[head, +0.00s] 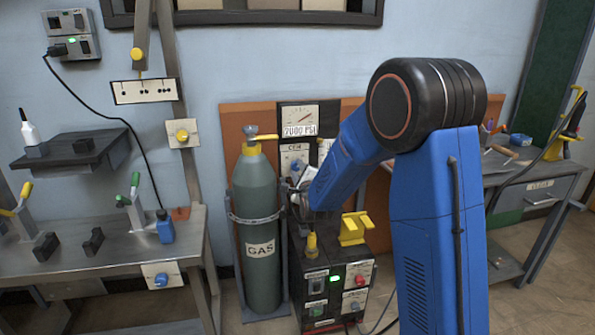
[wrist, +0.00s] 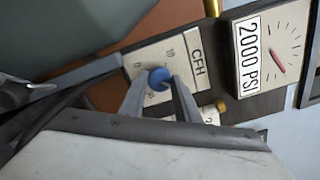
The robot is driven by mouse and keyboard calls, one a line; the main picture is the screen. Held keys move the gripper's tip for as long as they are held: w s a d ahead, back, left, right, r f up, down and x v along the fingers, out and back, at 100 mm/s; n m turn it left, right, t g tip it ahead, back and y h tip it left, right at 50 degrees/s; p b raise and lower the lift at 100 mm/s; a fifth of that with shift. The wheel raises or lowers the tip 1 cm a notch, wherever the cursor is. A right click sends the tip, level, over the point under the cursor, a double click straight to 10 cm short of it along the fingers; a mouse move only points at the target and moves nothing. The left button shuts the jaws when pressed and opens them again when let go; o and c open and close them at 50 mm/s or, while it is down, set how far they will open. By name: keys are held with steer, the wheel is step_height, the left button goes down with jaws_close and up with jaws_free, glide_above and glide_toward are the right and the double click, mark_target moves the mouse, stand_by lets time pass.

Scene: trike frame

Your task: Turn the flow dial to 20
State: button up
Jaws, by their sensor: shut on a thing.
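The flow dial is a blue knob (wrist: 158,77) on a white plate marked CFH (wrist: 196,62). In the head view the dial plate (head: 293,157) stands on the panel right of the gas cylinder, partly behind my arm. My gripper (wrist: 160,84) has its two grey fingers on either side of the blue knob and is shut on it. Scale numbers ring the knob, but the small marks are partly covered and the setting cannot be read.
A gauge labelled 2000 PSI (head: 299,122) sits above the dial. A green gas cylinder (head: 256,230) stands close on the left. A welder box (head: 338,290) with a yellow bracket (head: 354,228) is below. A metal bench (head: 100,245) is at left, another table (head: 520,170) at right.

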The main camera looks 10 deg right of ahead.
steer(key=shift+f+m, duration=0.15)
steer(key=shift+m, duration=0.45)
steer(key=o, duration=1)
steer(key=shift+o, duration=0.2)
steer(key=s, duration=1.7)
steer(key=shift+s, duration=0.25)
